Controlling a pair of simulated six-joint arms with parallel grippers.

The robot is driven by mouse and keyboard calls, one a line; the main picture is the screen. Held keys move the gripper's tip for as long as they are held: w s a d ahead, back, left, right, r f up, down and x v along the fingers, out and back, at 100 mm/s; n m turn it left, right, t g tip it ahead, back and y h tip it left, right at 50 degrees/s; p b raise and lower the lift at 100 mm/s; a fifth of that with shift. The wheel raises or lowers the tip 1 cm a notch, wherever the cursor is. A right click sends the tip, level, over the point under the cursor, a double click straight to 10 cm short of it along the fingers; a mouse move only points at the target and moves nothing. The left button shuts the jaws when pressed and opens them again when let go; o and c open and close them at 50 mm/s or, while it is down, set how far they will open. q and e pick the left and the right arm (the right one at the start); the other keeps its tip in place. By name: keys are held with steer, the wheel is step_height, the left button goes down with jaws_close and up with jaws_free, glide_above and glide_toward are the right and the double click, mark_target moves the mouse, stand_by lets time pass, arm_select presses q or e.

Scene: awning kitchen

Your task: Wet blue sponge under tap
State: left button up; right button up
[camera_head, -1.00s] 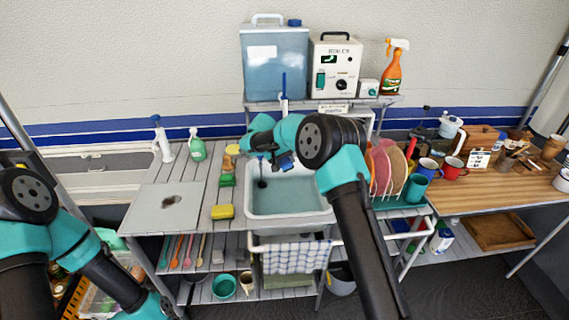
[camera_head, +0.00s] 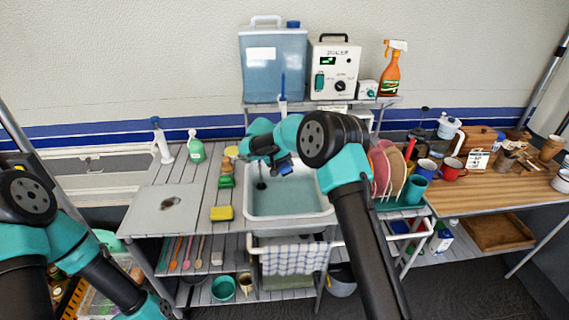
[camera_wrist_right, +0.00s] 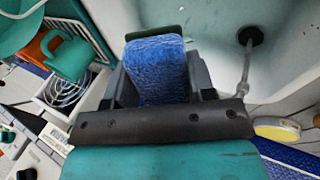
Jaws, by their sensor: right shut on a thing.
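The blue sponge (camera_wrist_right: 158,75) is held between the fingers of my right gripper in the right wrist view, with a dark green layer at its far end. My right gripper (camera_head: 283,165) is shut on it and hangs over the sink basin (camera_head: 290,205) near its back side. The sponge shows in the head view as a small blue patch, partly hidden by the gripper. The tap (camera_head: 283,98) stands behind the sink, with a blue upright part; its lower part is hidden by my arm. Whether water runs cannot be told. My left gripper is not in view.
A yellow sponge (camera_head: 221,213) lies on the slatted counter left of the sink. A dish rack with plates (camera_head: 388,172) and cups stands close on the right. A shelf behind holds a blue water tank (camera_head: 273,63) and a white boiler (camera_head: 334,72).

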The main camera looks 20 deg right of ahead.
mark_target(283, 175)
steer(key=shift+s+a, duration=0.3)
steer(key=shift+s, duration=0.7)
steer(key=shift+s+a, duration=0.25)
steer(key=shift+s, duration=0.8)
steer(key=shift+s+a, duration=0.3)
steer(key=shift+s, duration=0.7)
steer(key=s+a+r, duration=0.1)
steer(key=s+r, duration=0.3)
steer(key=shift+s+a, duration=0.2)
steer(key=shift+s, duration=0.15)
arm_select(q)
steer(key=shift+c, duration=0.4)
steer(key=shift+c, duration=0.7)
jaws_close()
arm_select(e)
steer(key=s+a+m, duration=0.1)
steer(key=s+a, duration=0.2)
steer(key=a, duration=0.3)
steer(key=s+a+f+m+g, duration=0.1)
steer(key=s+a, duration=0.3)
steer(key=a, duration=0.2)
steer(key=shift+a+m, duration=0.2)
steer(key=shift+m, duration=0.1)
steer(key=shift+f, duration=0.1)
